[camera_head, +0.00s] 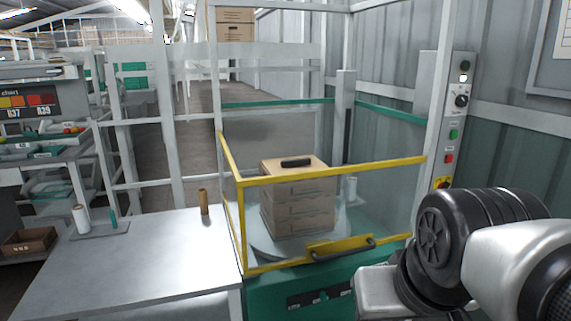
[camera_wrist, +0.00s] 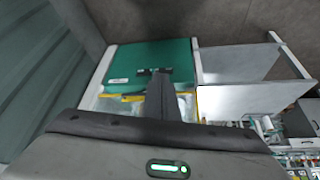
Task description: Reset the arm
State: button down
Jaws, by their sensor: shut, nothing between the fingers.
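In the wrist view, my gripper (camera_wrist: 160,76) is shut, its fingers together and nothing between them. Beyond the fingers lies the green base (camera_wrist: 135,60) of the wrapping machine, seen from above. In the head view, my arm is folded at the lower right, in front of the machine's right side. The fingers cannot be made out there.
A yellow guard gate (camera_head: 330,172) closes the front of the machine. Behind it, stacked cartons (camera_head: 298,205) stand on a round turntable (camera_head: 262,240), with a dark object (camera_head: 297,162) on top. A grey table (camera_head: 150,250) stands left. A control post (camera_head: 455,130) rises at right.

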notch_tip(320, 180, up, 22)
jog(key=s+p, duration=0.1)
jog(key=p, duration=2.1)
jog(key=shift+f, duration=0.1)
